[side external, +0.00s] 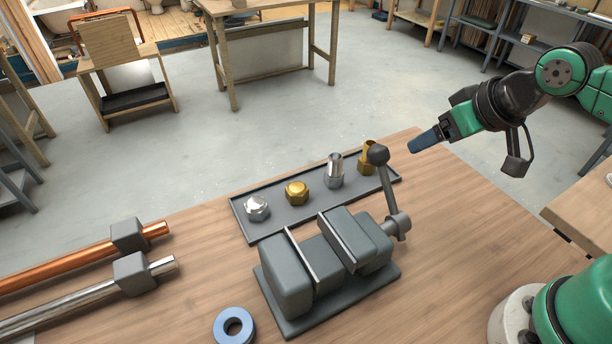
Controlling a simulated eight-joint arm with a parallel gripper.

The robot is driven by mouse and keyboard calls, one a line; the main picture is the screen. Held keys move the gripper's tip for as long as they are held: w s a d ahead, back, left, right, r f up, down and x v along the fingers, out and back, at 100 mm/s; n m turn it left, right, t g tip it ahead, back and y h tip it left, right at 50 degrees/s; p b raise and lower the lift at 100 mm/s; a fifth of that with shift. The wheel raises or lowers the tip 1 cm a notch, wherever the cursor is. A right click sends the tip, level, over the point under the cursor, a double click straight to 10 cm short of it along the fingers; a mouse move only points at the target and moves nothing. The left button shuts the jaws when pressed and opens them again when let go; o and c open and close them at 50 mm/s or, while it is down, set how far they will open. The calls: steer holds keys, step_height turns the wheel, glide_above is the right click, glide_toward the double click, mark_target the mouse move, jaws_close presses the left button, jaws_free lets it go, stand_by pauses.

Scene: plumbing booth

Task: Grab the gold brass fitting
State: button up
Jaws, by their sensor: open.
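Two gold brass pieces stand in the grey tray (247,226). One is a taller gold fitting (366,165) with a tube-like top at the tray's right end, partly hidden behind the vise handle's ball. The other is a low, domed gold cap (297,193) left of the middle. A silver tubed fitting (334,172) stands between them, and a silver domed cap (257,208) is at the left end. My gripper (420,141) is open and empty, above and to the right of the taller gold fitting, apart from it. Its blue fingers overlap in this view.
A grey vise (322,262) stands in front of the tray, its handle (390,200) rising near the taller gold fitting. A copper pipe (70,262) and a silver pipe (75,306) lie in grey blocks at left. A blue ring (219,328) lies in front.

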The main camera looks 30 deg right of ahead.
steer(key=w+m, duration=0.1)
steer(key=m, duration=0.1)
steer(key=m+g+y, duration=0.3)
steer(key=m+y, duration=0.6)
steer(key=m, duration=0.5)
glide_above(364, 150)
steer(key=s+d, duration=0.2)
step_height(364, 150, down, 4)
steer(key=f, duration=0.1)
steer(key=d+f+m+y, duration=0.1)
steer(key=m, duration=0.1)
steer(key=w+d+f+m+y, duration=0.1)
steer(key=y, duration=0.1)
steer(key=shift+w+f+m+g, duration=0.1)
steer(key=shift+f+m+g, duration=0.2)
steer(key=shift+f+m, duration=0.1)
steer(key=shift+d+f+m+y, duration=0.25)
steer(key=shift+f+m+y, duration=0.15)
steer(key=shift+f+y, duration=0.1)
steer(key=shift+a+f, duration=0.1)
steer(key=shift+x, duration=2.6)
jaws_close()
